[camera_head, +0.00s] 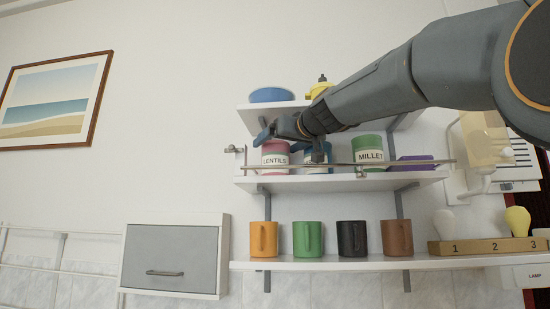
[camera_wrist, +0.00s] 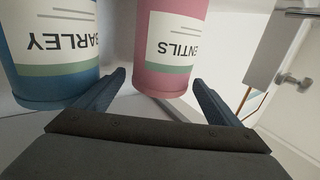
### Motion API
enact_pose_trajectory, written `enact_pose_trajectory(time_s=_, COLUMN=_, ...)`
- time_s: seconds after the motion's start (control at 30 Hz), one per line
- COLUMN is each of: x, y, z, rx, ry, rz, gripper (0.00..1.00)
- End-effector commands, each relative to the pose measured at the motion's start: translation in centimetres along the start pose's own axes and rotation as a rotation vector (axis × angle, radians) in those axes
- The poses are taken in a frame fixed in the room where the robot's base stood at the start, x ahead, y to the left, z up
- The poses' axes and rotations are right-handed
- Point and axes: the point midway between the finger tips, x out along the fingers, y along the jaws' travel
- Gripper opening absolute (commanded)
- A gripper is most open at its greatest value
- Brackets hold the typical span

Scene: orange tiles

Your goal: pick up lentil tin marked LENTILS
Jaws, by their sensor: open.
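The pink lentil tin (camera_head: 275,148), with a white label reading LENTILS, stands upright on the middle shelf (camera_head: 300,183), at its left end. My gripper (camera_head: 291,143) is at that shelf, in front of the tins, and partly hides the tin's top. In the wrist view, where labels appear upside down, the pink tin (camera_wrist: 172,45) lies just beyond my open, empty gripper (camera_wrist: 159,80), between the fingertips in the picture. No contact is clear. A blue tin marked BARLEY (camera_wrist: 50,55) stands beside it, near the left finger.
A thin rail (camera_head: 410,163) runs along the middle shelf's front, across the tins. A green MILLET tin (camera_head: 370,142) and a purple item (camera_head: 412,162) stand to the right. A blue item (camera_head: 271,95) sits on the top shelf above; several mugs (camera_head: 308,238) stand below.

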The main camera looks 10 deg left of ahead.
Motion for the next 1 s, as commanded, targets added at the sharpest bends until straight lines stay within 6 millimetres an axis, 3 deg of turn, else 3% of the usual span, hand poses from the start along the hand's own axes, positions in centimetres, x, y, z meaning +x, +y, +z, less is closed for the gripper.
enact_pose_trajectory(time_s=0.2, x=1.7, y=0.0, z=-0.1, rx=0.001, ry=0.000, rz=0.000, gripper=0.88)
enact_pose_trajectory(time_s=0.47, x=1.8, y=0.0, z=0.0, rx=0.000, ry=0.000, rz=0.000, gripper=0.86)
enact_pose_trajectory(time_s=0.9, x=1.7, y=0.0, z=-0.2, rx=0.000, ry=0.003, rz=0.000, gripper=0.14)
enact_pose_trajectory(time_s=1.0, x=1.7, y=0.0, z=-0.2, rx=0.000, ry=0.003, rz=0.000, gripper=0.14)
